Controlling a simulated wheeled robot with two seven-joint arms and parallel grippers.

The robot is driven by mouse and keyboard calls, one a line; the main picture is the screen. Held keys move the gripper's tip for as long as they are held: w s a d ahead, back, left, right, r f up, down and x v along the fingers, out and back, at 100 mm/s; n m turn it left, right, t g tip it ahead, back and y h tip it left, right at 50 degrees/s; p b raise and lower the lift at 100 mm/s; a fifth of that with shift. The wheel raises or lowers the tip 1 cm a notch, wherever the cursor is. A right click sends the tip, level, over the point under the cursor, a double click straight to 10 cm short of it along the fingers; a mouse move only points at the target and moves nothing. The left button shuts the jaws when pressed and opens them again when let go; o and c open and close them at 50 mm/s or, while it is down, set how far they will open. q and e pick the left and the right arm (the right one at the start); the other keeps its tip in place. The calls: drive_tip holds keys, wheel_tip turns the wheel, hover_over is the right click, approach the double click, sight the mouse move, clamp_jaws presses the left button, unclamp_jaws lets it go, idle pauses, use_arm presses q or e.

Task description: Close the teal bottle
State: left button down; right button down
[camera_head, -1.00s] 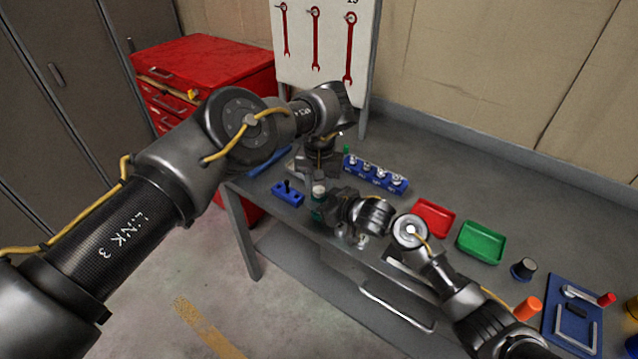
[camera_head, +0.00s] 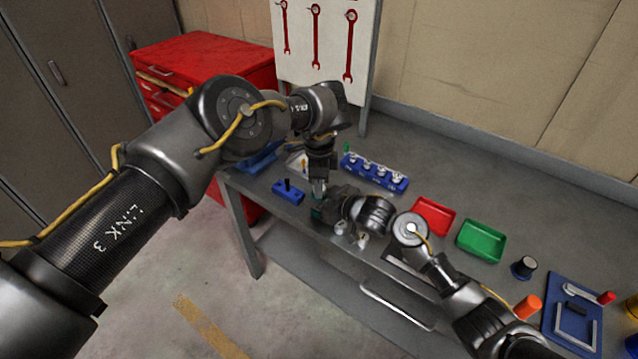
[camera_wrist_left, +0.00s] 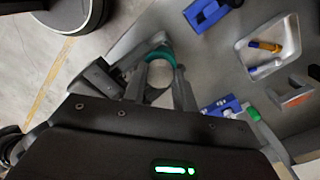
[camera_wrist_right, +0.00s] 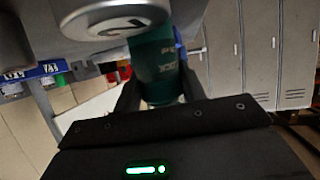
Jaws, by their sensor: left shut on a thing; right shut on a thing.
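The teal bottle (camera_wrist_right: 158,65) stands in my right gripper (camera_wrist_right: 158,95), whose fingers are shut on its body in the right wrist view. In the head view the bottle (camera_head: 317,213) is a small teal patch at the bench's front edge, mostly hidden by the grippers. My left gripper (camera_head: 319,190) points down over the bottle's top. In the left wrist view the left gripper (camera_wrist_left: 160,80) is shut around a pale round cap (camera_wrist_left: 158,92), with a teal rim (camera_wrist_left: 158,54) just beyond. Whether the cap is seated or threaded cannot be told.
A blue block (camera_head: 288,192) sits left of the bottle, and a blue rack (camera_head: 374,174) stands behind. Red (camera_head: 432,216) and green (camera_head: 481,241) trays lie to the right. A white tray (camera_wrist_left: 268,48) with a marker shows in the left wrist view.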

use_arm(q)
drive_tip(key=c, duration=2.2)
unclamp_jaws()
drive_tip(key=m, duration=0.5)
drive_tip(key=shift+s+d+f+m, duration=0.1)
drive_tip(key=shift+s+m, duration=0.1)
drive_tip(key=shift+m, duration=0.2)
use_arm(e)
drive_tip(key=shift+f, duration=0.2)
use_arm(q)
drive_tip(key=c, duration=2.2)
unclamp_jaws()
drive_tip(key=m, duration=0.3)
use_arm(e)
drive_tip(key=shift+d, duration=0.1)
use_arm(q)
drive_tip(key=m, duration=0.5)
drive_tip(key=shift+f, duration=0.1)
drive_tip(key=m, duration=1.1)
drive_tip(key=c, duration=1.1)
unclamp_jaws()
drive_tip(key=shift+w, duration=0.1)
